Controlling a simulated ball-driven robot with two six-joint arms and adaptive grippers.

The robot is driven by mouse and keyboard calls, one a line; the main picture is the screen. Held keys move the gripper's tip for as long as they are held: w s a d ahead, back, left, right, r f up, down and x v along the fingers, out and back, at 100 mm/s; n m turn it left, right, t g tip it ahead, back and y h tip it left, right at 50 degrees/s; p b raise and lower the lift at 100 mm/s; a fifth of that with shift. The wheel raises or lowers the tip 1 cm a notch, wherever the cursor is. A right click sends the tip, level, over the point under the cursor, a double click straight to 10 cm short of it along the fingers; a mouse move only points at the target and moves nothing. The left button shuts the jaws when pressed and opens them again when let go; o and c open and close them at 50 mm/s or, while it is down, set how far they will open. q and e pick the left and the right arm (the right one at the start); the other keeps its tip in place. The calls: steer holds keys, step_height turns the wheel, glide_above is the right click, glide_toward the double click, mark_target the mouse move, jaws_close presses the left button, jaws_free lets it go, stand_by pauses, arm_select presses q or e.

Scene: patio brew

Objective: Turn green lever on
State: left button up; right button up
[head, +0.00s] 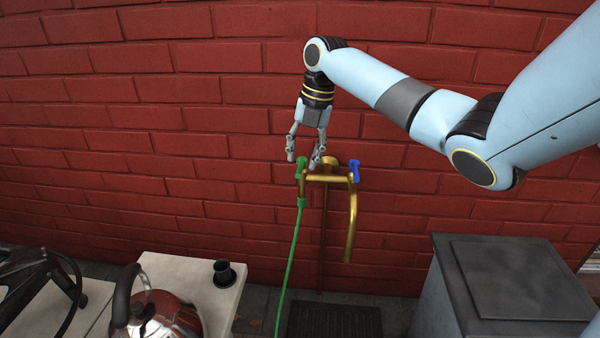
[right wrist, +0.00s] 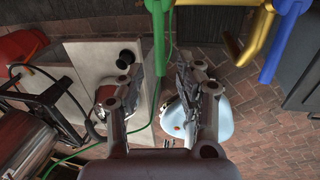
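A brass tap (head: 328,178) stands out from the red brick wall. It has a green lever (head: 302,165) on its left and a blue lever (head: 354,170) on its right. A green hose (head: 290,255) hangs from the left outlet. My right gripper (head: 304,160) is open and points down just above the tap, close to the green lever. In the right wrist view, the green lever (right wrist: 158,30) shows at the top, ahead of the open, empty fingers (right wrist: 160,75). I cannot tell whether a finger touches it. My left gripper is not in view.
A pale counter (head: 190,275) at lower left holds a shiny kettle (head: 165,318) and a black cup (head: 224,273). A grey box (head: 510,280) stands at lower right. A dark grate (head: 335,320) lies on the floor below the tap.

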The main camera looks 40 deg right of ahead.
mark_target(300, 169)
steer(key=f, duration=0.3)
steer(key=shift+w+a+f+b, duration=0.15)
steer(key=shift+w+a+b, duration=0.1)
steer(key=shift+b, duration=0.15)
steer(key=shift+f, duration=0.1)
steer(key=c, duration=0.5)
jaws_close()
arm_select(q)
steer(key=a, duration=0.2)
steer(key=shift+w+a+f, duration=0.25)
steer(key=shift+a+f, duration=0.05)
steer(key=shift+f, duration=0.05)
